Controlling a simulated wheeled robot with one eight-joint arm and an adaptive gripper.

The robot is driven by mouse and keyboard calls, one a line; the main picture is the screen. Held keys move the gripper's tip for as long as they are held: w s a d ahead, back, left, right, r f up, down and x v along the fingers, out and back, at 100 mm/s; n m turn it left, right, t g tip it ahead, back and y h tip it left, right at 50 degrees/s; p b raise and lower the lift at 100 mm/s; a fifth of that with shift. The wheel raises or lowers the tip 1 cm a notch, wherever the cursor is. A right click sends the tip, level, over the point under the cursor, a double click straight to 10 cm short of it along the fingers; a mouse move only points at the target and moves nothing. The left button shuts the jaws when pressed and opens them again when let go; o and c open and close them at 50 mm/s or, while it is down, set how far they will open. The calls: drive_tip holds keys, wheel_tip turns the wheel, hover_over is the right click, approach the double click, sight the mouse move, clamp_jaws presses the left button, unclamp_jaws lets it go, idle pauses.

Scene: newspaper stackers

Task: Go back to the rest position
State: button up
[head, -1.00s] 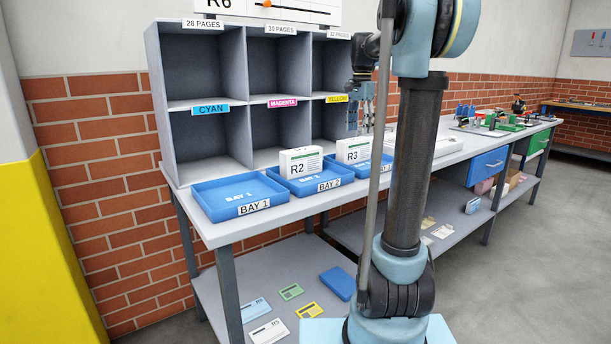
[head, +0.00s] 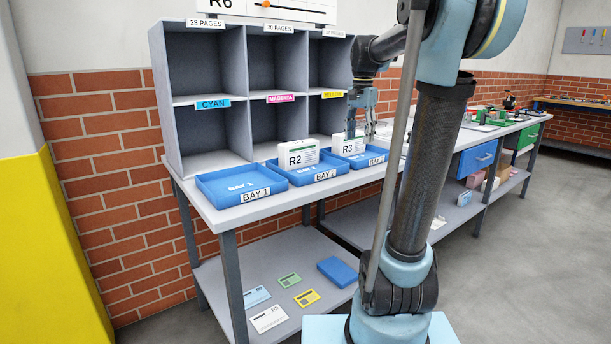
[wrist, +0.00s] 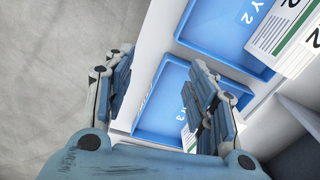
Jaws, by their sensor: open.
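My gripper (head: 361,117) hangs in front of the rack's right column, above the Bay 3 tray (head: 377,158). In the wrist view my gripper (wrist: 160,95) is open, with its two fingers apart and nothing between them but the tray below. The R3 box (head: 346,145) stands in the Bay 3 tray, partly behind the gripper. The R2 box (head: 298,154) stands in the Bay 2 tray (head: 322,174). The Bay 1 tray (head: 240,189) is empty.
A grey pigeonhole rack (head: 204,165) with cyan, magenta and yellow labels stands behind the trays. Coloured cards and a blue block (head: 337,271) lie on the lower shelf. A workbench with blue (head: 477,157) and green drawers extends right. The floor (head: 540,250) at right is clear.

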drive_tip(key=s+f+n+t, duration=0.1)
drive_tip(key=s+f+n, duration=0.8)
drive_tip(key=s+f, duration=1.7)
drive_tip(key=s, duration=0.2)
drive_tip(key=shift+s+d+f+t, duration=0.2)
drive_tip(key=shift+s+d+t, duration=0.15)
drive_tip(key=shift+t, duration=0.05)
drive_tip(key=shift+w+f, duration=0.2)
drive_tip(key=shift+w, duration=0.25)
